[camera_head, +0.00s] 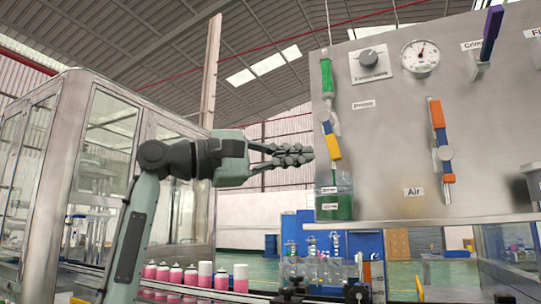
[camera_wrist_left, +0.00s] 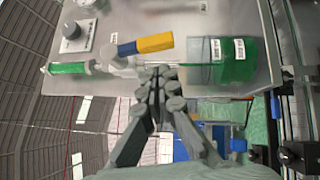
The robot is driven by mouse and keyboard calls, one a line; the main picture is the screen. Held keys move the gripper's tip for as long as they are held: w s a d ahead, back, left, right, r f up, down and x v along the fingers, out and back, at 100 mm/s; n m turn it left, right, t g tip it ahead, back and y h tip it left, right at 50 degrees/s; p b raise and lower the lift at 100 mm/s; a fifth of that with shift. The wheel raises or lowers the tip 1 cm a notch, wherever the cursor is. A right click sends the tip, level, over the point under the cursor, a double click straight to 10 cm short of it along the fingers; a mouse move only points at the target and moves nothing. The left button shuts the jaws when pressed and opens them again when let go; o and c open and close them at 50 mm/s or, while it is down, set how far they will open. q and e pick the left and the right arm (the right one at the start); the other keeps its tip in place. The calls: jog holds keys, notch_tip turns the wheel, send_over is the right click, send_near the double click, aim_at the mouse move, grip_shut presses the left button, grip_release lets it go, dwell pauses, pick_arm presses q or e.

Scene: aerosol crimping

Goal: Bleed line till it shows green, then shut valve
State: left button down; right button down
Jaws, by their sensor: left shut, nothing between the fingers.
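The grey panel carries a clear line with a sight tube (camera_head: 327,78) that shows green; the tube is green in the left wrist view (camera_wrist_left: 68,68) too. Below it is a valve handle (camera_head: 331,140), blue and yellow, lying roughly along the line. The handle also shows in the left wrist view (camera_wrist_left: 145,45). A clear container (camera_head: 335,198) holding green liquid stands under the valve. My left gripper (camera_head: 308,154) is shut and empty, just left of the handle's lower yellow end, apparently not touching it. In the left wrist view its fingertips (camera_wrist_left: 160,80) lie beside the handle. My right gripper is out of view.
The panel also holds a knob (camera_head: 368,57), a round gauge (camera_head: 420,56), an orange and blue Air valve handle (camera_head: 442,140) and a purple Crimp lever (camera_head: 491,30). A row of pink cans (camera_head: 190,279) runs along the bottom left, beside a glazed cabinet (camera_head: 108,140).

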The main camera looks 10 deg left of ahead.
aim_at(331, 136)
pick_arm(q)
jog(key=shift+s+d+r, duration=0.1)
jog(key=shift+s+d, duration=0.15)
jog(key=shift+d, duration=0.25)
jog(key=shift+s+d+r, duration=0.1)
jog(key=shift+s+d, duration=0.1)
jog(key=shift+d, duration=0.3)
jog(key=shift+d+f, duration=0.1)
jog(key=shift+d, duration=0.05)
